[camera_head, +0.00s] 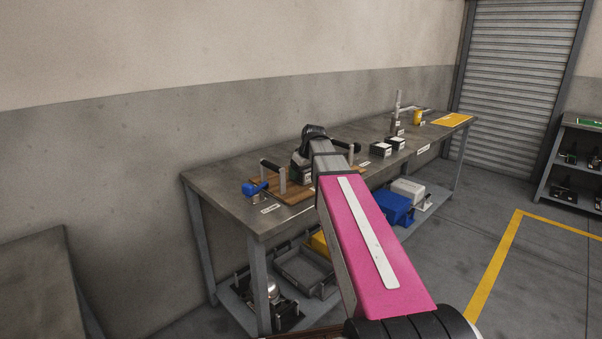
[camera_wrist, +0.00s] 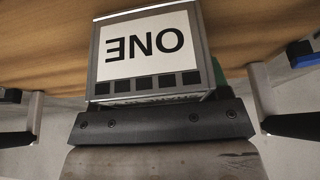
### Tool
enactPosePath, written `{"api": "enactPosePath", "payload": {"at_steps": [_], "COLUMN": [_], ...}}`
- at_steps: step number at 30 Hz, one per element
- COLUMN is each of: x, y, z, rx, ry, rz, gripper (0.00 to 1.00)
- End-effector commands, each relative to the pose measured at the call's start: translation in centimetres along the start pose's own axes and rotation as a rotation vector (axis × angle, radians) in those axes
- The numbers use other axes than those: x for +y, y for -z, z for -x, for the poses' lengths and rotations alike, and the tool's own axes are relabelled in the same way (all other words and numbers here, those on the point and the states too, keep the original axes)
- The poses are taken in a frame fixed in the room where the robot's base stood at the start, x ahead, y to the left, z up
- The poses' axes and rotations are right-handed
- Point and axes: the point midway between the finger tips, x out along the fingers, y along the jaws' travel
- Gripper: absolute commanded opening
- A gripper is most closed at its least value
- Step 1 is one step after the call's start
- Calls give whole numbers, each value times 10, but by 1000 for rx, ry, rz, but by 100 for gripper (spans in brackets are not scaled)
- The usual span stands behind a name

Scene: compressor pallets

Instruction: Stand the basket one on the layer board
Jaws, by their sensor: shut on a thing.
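Basket one (camera_wrist: 150,50) is a grey metal box with a white label reading ONE, turned around in the wrist view. My gripper (camera_wrist: 160,122), a dark bar with screws, is shut on the basket at its near edge. The layer board is a brown wooden board (camera_wrist: 45,45) that shows behind and around the basket. In the head view the board (camera_head: 266,188) lies on the bench with upright metal posts and black handles at its ends. The basket (camera_head: 300,170) is over the board there, partly hidden by my arm. I cannot tell whether its base touches the wood.
A post with a black handle (camera_head: 272,168) stands left of the basket, another (camera_head: 345,147) to its right. A blue-headed item (camera_head: 252,188) is by the board's left end. The bench's near left corner (camera_head: 225,195) is clear.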

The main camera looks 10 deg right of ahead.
Motion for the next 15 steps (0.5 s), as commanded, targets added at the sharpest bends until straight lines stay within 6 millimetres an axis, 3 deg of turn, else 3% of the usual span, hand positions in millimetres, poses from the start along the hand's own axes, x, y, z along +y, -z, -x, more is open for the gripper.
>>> {"api": "enactPosePath", "payload": {"at_steps": [3, 4, 6, 15], "x": [0, 0, 0, 0], "y": [-1, -1, -1, 0], "z": [-2, -2, -2, -1], "rx": [0, 0, 0, 0], "ry": [0, 0, 0, 0], "rz": [0, 0, 0, 0], "gripper": [30, 76, 95, 95]}}
